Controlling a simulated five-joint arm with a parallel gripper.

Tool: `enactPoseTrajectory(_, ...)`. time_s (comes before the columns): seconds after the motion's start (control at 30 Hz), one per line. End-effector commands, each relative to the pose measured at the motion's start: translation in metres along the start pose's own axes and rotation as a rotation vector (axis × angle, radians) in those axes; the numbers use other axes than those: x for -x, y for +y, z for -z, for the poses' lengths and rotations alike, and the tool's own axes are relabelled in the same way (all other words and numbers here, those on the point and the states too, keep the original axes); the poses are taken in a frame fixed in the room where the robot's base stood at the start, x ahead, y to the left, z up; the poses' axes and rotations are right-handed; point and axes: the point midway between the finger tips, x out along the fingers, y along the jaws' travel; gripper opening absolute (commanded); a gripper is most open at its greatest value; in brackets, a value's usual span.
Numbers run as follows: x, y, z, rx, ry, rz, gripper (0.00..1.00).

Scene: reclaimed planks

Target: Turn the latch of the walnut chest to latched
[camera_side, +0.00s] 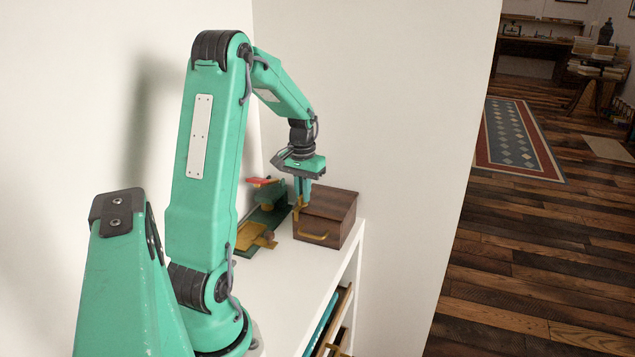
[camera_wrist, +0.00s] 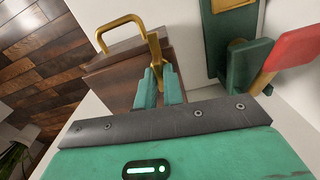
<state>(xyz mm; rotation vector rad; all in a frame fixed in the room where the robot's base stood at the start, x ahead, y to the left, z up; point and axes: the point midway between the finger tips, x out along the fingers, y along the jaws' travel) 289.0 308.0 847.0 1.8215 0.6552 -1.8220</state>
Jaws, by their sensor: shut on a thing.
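The walnut chest (camera_side: 325,219) stands on the white shelf top, its lid shut as far as I can see; its dark brown wood also shows in the wrist view (camera_wrist: 110,80). A brass handle (camera_side: 313,236) is on its front. The brass latch (camera_wrist: 154,47) is at the side of the chest and also shows in the side view (camera_side: 298,208). My gripper (camera_side: 302,187) reaches down beside the chest. In the wrist view my gripper (camera_wrist: 158,72) has its two green fingers shut on the latch. The fingers hide part of the latch, and I cannot tell its exact angle.
A green device with a red lever (camera_side: 262,181) and a brass plate (camera_side: 252,236) stands left of the chest, close to my gripper. The white shelf top (camera_side: 290,270) is clear in front. Walls rise behind and at the left.

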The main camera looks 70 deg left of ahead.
Motion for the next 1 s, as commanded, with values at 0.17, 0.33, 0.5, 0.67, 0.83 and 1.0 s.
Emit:
enactPoseTrajectory(0.17, 0.0015, 0.0, -0.0001, 0.075, 0.0, 0.0, 0.0)
enactPoseTrajectory(0.33, 0.0015, 0.0, -0.0001, 0.107, 0.0, 0.0, 0.0)
enactPoseTrajectory(0.5, 0.0016, 0.0, -0.0001, 0.113, 0.0, 0.0, 0.0)
enactPoseTrajectory(0.67, 0.0016, 0.0, -0.0001, 0.113, 0.0, 0.0, 0.0)
enactPoseTrajectory(0.83, 0.0013, 0.0, -0.0001, 0.112, 0.0, 0.0, 0.31)
enactPoseTrajectory(1.0, 0.0008, 0.0, -0.0001, 0.111, 0.0, 0.0, 0.31)
